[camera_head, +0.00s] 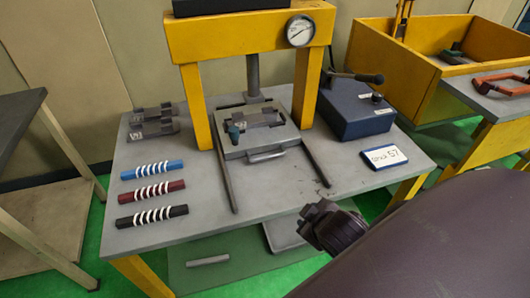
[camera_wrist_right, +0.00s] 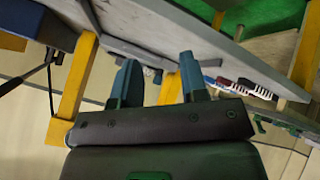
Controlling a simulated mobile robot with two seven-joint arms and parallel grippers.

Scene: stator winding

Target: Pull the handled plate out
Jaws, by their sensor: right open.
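The handled plate (camera_head: 285,138) is a grey square plate lying on the table under the press, between two dark rails. Its bar handle (camera_head: 266,156) sticks out at the front edge. A grey metal part with a label (camera_head: 262,118) and a small dark green piece (camera_head: 234,132) sit on the plate. My right gripper (camera_head: 322,222) is at the table's front right edge, apart from the handle and to its lower right. Its two teal fingers show spread and empty in the right wrist view (camera_wrist_right: 160,82). My left gripper is not in view.
A yellow press frame (camera_head: 190,100) with a gauge (camera_head: 300,31) stands over the plate. A blue box with a lever (camera_head: 350,108) and a small sign (camera_head: 383,157) are at right. Blue, red and black banded bars (camera_head: 152,191) lie at left. The table front centre is clear.

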